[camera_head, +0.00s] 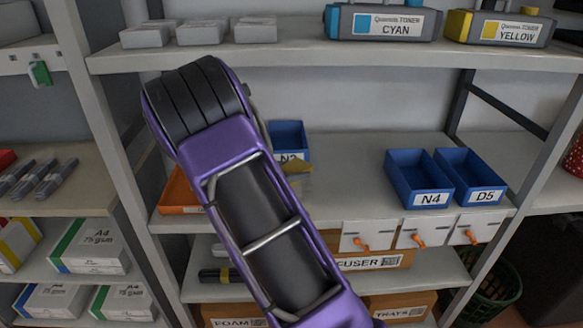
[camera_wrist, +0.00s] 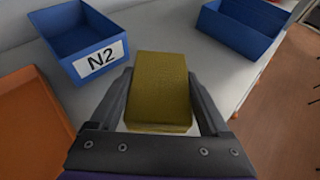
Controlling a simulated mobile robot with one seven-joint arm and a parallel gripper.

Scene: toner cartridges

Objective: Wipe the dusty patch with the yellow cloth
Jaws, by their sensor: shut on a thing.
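The yellow cloth (camera_wrist: 160,88) is a folded, block-like pad between the two fingers of my gripper (camera_wrist: 160,96) in the wrist view. My gripper is shut on it, over the pale grey middle shelf (camera_wrist: 200,65). In the head view a small part of the cloth (camera_head: 298,167) shows to the right of my purple arm, in front of the blue N2 bin. The arm hides most of the gripper there. I cannot tell whether the cloth touches the shelf. I cannot clearly make out the dusty patch.
The blue N2 bin (camera_wrist: 82,32) and an orange tray (camera_wrist: 28,122) stand left of the gripper. Blue bins N4 (camera_head: 419,178) and D5 (camera_head: 470,175) stand right, with bare shelf (camera_head: 345,175) between. The upper shelf (camera_head: 290,55) holds cyan and yellow toner cartridges.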

